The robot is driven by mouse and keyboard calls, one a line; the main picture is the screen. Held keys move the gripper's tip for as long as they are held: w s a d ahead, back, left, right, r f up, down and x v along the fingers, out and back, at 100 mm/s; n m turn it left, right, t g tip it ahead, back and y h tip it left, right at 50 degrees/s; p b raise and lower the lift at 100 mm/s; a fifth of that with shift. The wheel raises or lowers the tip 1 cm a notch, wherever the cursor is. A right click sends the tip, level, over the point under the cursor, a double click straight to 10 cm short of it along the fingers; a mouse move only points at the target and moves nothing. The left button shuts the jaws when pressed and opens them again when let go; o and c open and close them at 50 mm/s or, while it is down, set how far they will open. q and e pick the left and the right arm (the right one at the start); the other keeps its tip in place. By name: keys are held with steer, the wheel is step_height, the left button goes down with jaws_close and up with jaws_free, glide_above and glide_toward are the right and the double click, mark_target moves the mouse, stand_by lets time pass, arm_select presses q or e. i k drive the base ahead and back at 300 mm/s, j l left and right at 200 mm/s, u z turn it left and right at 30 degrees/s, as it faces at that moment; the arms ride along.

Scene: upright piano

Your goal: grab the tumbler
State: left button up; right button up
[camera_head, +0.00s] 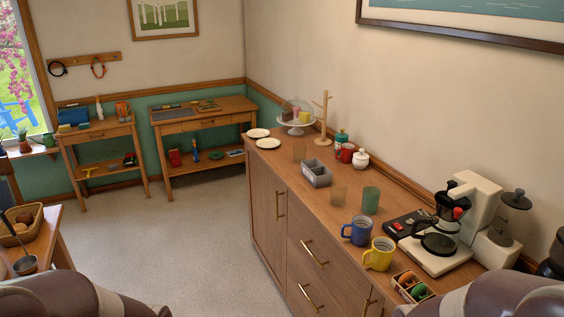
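Several cups stand on the wooden sideboard. A green tumbler (371,200) stands upright behind the blue mug. Which one the task means, I cannot tell. Parts of my arms show at the bottom left and bottom right corners, but neither gripper is in view.
The sideboard (320,208) also holds a blue mug (357,231), a yellow mug (379,254), a grey holder (316,174), a coffee maker (462,225) and plates (268,143). A basket (22,222) is at left. The floor (190,235) between is clear.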

mark_target(300, 153)
steer(key=i+j+z, duration=0.15)
steer(key=z, duration=0.35)
steer(key=i+j+z, duration=0.25)
steer(key=z, duration=0.25)
steer(key=i+j+z, duration=0.2)
steer(key=j, duration=0.25)
steer(key=i+j+z, duration=0.25)
steer(key=j, duration=0.25)
steer(key=i+j+z, duration=0.2)
steer(key=j, duration=0.3)
steer(key=j+z, duration=0.25)
steer(key=j, duration=0.25)
steer(key=i+j+z, duration=0.2)
steer(key=j, duration=2.05)
steer(key=i, duration=0.05)
